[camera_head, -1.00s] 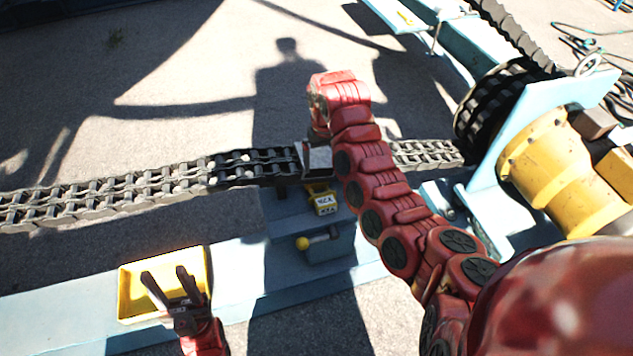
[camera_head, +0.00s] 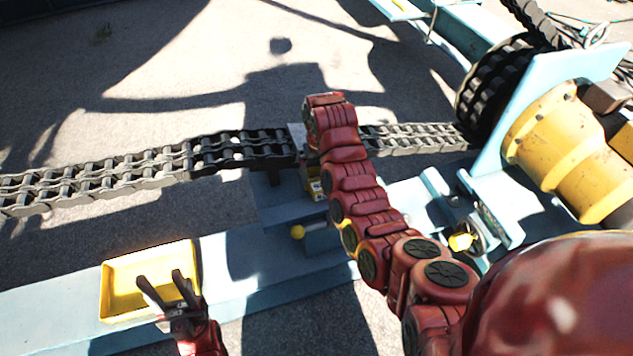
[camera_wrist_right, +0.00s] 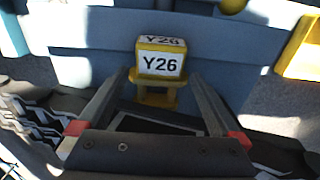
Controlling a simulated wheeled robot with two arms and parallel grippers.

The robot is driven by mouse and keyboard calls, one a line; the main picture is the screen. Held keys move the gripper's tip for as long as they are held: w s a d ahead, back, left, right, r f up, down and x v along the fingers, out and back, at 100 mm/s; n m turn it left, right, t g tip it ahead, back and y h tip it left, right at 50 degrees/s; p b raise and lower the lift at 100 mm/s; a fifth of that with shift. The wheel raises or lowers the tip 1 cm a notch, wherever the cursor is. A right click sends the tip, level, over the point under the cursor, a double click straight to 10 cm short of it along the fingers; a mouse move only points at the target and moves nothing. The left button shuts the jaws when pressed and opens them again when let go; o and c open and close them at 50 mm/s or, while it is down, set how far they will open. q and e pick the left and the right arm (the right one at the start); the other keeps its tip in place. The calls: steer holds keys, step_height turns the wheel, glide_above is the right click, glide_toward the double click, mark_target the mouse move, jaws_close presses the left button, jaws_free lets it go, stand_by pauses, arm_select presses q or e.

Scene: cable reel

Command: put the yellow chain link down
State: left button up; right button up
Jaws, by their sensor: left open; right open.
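My left gripper (camera_head: 162,279) is open and empty, with its two fingers over the near right part of the yellow tray (camera_head: 120,263). In the right wrist view my right gripper (camera_wrist_right: 158,88) is open. A yellow block with a white Y26 label (camera_wrist_right: 160,63) shows between and beyond its fingertips. I cannot tell whether the fingers touch it. In the head view this block (camera_head: 315,190) is partly hidden by my right arm, beside the dark chain (camera_head: 242,150). I cannot clearly make out a loose yellow chain link.
A blue beam (camera_head: 235,270) carries the tray and a yellow ball knob (camera_head: 297,232). A pale blue frame with a yellow drum (camera_head: 560,140) and dark reel (camera_head: 497,90) stands at right. A small yellow part (camera_head: 461,242) sits in a bracket there. Open ground lies behind the chain.

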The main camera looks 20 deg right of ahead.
mark_target(320, 183)
step_height(320, 183, down, 4)
steer(key=shift+r, duration=0.2)
jaws_close()
stand_by(0.4)
